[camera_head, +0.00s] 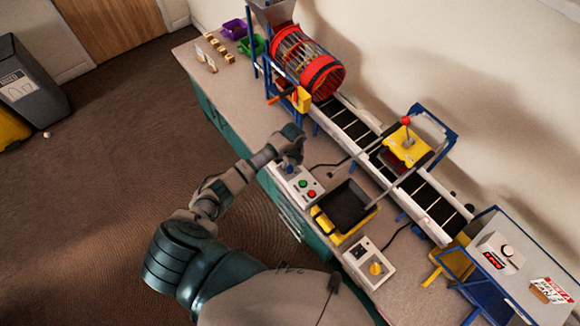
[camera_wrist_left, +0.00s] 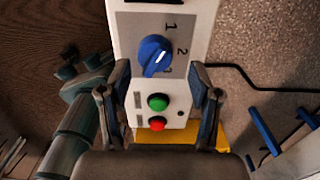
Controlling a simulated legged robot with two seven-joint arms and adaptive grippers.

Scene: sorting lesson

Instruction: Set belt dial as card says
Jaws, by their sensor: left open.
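The blue belt dial (camera_wrist_left: 155,55) is on a grey and white control box (camera_wrist_left: 190,20) with the numbers 1, 2 and 3 along its right side. A pale mark shows on the dial; I cannot tell surely which number it points to. A green button (camera_wrist_left: 158,102) and a red button (camera_wrist_left: 157,123) sit below it. My left gripper (camera_wrist_left: 162,82) is open, its fingers either side of the panel, apart from the dial. In the head view the gripper (camera_head: 291,140) is over the box (camera_head: 314,199), hiding much of the dial. Small pale cards (camera_head: 204,58) stand far left, unreadable.
The conveyor belt (camera_head: 355,128) runs behind the box, below a red drum (camera_head: 320,77). A black tray (camera_head: 350,205) in a yellow frame and another box with a yellow knob (camera_head: 376,268) stand to the right. A black cable crosses the bench.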

